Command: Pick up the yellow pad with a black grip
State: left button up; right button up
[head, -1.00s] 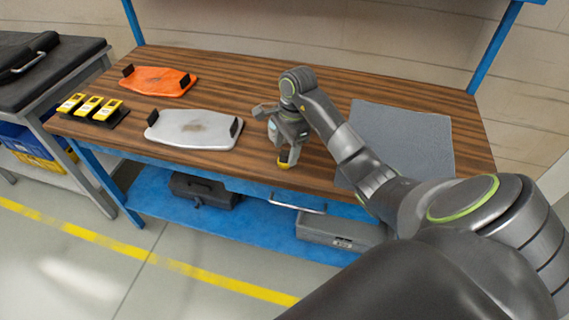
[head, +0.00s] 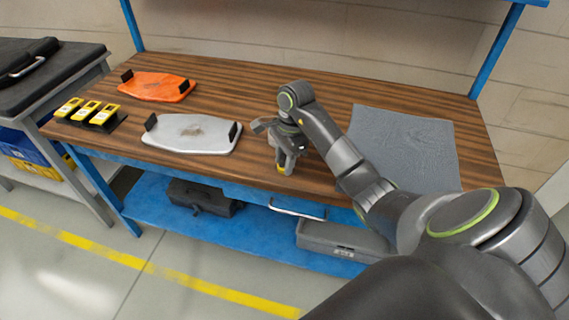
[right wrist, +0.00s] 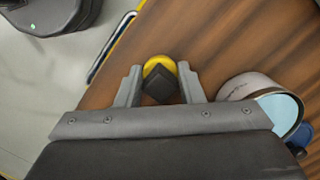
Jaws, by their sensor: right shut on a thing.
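The yellow pad with a black grip shows in the right wrist view (right wrist: 158,78) as a rounded yellow shape with a dark angular grip on top. It sits between my two right fingers (right wrist: 158,86), and they are shut on it. In the head view my right gripper (head: 284,162) points down over the front middle of the wooden bench (head: 330,90). Only a little yellow of the pad (head: 281,169) shows there, as the fingers hide the rest. I cannot tell whether the pad touches the bench top. My left gripper is not in view.
A white plate (head: 192,134) with black end blocks lies left of the gripper, an orange plate (head: 157,87) behind it. Several yellow devices (head: 86,112) stand at far left. A grey mat (head: 402,145) lies right. A pale cylinder (right wrist: 258,92) is close beside the right finger.

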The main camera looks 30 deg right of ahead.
aim_at(284, 157)
notch_tip(284, 157, up, 10)
jog(key=p, duration=1)
